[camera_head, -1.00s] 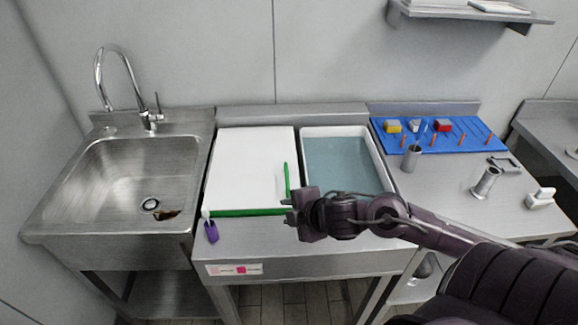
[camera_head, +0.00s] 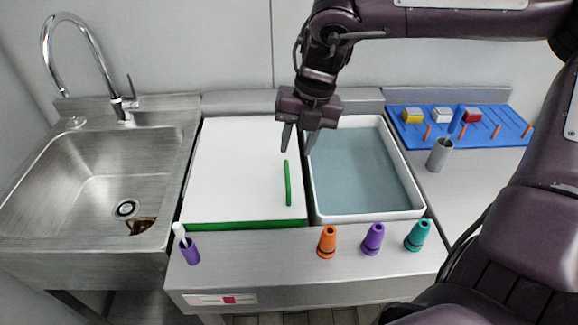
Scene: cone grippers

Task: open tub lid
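Two tubs stand side by side on the steel counter. The left tub is covered by a flat white lid (camera_head: 235,172) with a green upright handle (camera_head: 287,183) near its right edge; a green strip shows along its front. The right tub (camera_head: 418,207) is uncovered, with a white rim and bluish contents. My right gripper (camera_head: 297,146) points down above the lid's right edge, beyond the handle, near the gap between the tubs. Its fingers are apart and nothing shows between them. My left gripper is not in view.
Orange (camera_head: 326,242), purple (camera_head: 373,239) and teal (camera_head: 418,235) cones stand along the front counter. A purple holder (camera_head: 190,250) with a white-topped item stands front left. A sink (camera_head: 96,180) lies left. A metal cup (camera_head: 439,155) and blue board (camera_head: 470,126) are right.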

